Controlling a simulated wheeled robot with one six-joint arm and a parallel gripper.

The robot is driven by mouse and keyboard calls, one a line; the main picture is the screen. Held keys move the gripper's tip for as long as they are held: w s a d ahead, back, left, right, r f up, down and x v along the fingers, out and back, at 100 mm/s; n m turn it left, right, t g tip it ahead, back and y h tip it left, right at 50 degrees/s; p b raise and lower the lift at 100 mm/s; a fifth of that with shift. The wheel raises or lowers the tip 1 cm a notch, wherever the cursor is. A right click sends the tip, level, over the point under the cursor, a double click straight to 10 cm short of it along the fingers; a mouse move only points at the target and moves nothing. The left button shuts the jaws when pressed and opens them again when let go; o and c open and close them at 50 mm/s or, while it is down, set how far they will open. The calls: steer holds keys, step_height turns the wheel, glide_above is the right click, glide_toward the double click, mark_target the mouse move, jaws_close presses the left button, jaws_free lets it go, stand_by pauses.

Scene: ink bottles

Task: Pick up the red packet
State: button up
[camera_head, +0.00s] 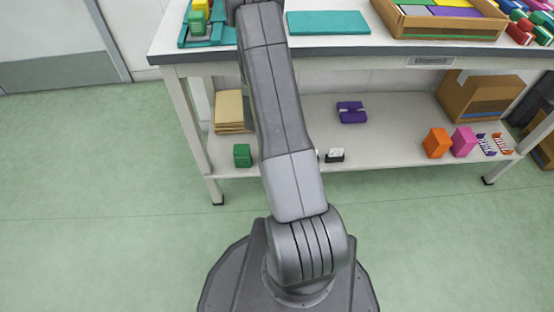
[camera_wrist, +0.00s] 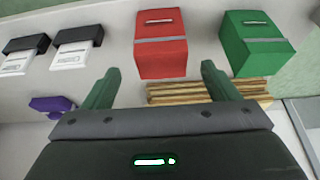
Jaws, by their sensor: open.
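The red packet (camera_wrist: 160,55) is a red block with a grey band and a small white label. In the wrist view it lies ahead of my gripper (camera_wrist: 160,66), between the lines of its two dark green fingers. The fingers are spread apart with nothing held between them. I cannot tell the exact gap between the fingertips and the packet. In the head view my arm covers the middle of the lower shelf, and neither the red packet nor my gripper shows there.
A green packet (camera_wrist: 255,48) stands close beside the red one, and also shows in the head view (camera_head: 242,155). Two black-and-white items (camera_wrist: 75,48), a purple packet (camera_wrist: 52,104) and a brown stack (camera_wrist: 205,92) are nearby. The tabletop (camera_head: 350,42) is above the shelf (camera_head: 385,135).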

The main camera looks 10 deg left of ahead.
steer(key=b+x, duration=0.1)
steer(key=x, duration=0.1)
steer(key=b+x, duration=0.1)
steer(key=x, duration=0.2)
steer(key=b+x, duration=0.1)
steer(key=x, duration=0.2)
steer(key=shift+s+f, duration=0.1)
steer(key=shift+s, duration=0.2)
steer(key=c, duration=1.1)
